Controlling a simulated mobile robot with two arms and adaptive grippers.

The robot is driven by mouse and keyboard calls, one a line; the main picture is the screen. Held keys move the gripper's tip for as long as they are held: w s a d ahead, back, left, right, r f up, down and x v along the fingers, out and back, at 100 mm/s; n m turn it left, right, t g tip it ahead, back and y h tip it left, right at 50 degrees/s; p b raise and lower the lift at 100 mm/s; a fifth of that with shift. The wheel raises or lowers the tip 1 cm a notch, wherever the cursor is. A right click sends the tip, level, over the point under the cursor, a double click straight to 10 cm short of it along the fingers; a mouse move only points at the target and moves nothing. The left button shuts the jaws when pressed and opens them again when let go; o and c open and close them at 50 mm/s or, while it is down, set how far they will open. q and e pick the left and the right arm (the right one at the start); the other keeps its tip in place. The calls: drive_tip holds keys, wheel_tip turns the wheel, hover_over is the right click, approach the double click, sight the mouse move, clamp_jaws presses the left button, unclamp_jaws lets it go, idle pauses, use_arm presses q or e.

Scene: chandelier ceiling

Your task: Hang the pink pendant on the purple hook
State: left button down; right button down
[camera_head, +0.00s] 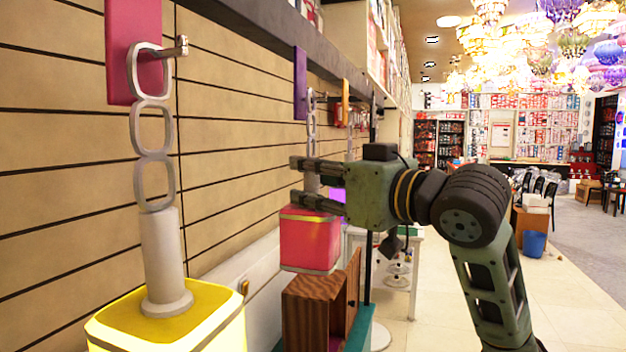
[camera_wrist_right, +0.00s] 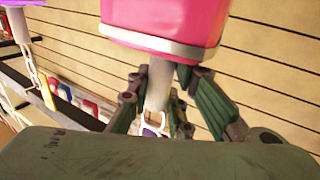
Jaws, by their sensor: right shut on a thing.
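The pink pendant (camera_head: 309,243) is a pink box shade with a pale stem and a chain of rings above it. My right gripper (camera_head: 303,181) is shut on its stem and holds it upright. In the right wrist view the pink shade (camera_wrist_right: 165,25) is at the top, with the stem (camera_wrist_right: 158,85) between the fingers. The purple hook's plate (camera_head: 300,84) is on the wall rail. The pendant's upper ring is close to this hook's prong; I cannot tell whether it is around it. Purple shows through a ring in the wrist view. My left gripper is not in view.
A yellow pendant (camera_head: 165,315) hangs from the pink hook plate (camera_head: 135,50) at near left. An orange plate (camera_head: 345,103) and a purple shade (camera_head: 336,207) are beyond. A wooden box (camera_head: 305,312) stands below the pink pendant. The floor at right is open.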

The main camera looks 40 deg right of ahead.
drive_tip(key=shift+f, duration=0.25)
idle(0.3)
idle(0.4)
drive_tip(key=c, duration=1.5)
unclamp_jaws()
drive_tip(key=shift+o, duration=0.3)
drive_tip(key=shift+f, duration=0.1)
drive_tip(key=o, duration=0.6)
drive_tip(key=shift+c, duration=0.2)
